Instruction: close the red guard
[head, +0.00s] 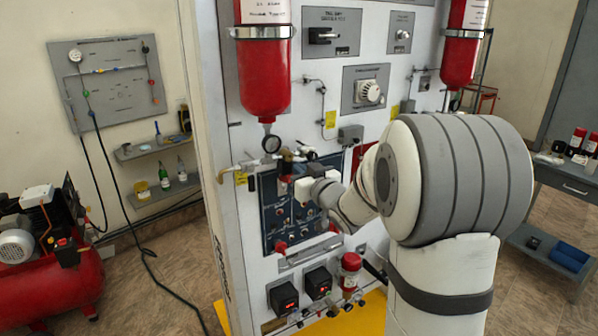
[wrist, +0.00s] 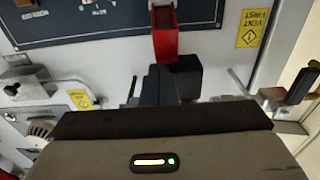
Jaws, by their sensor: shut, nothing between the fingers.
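The red guard (wrist: 165,36) shows at the top middle of the wrist view, by the edge of the dark blue panel (wrist: 110,22). It is a narrow red channel that seems to stand out from the panel; its exact angle is hard to tell. My gripper (wrist: 167,75) is shut and empty, with its dark fingertips right at the guard's near end. I cannot tell whether they touch. In the head view my gripper (head: 299,187) is at the upper part of the blue panel, and it and the wrist hide most of the guard.
A yellow "vent first" label (wrist: 252,28) is beside the guard. A black-handled lever (wrist: 302,86) sticks out at the right of the wrist view.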

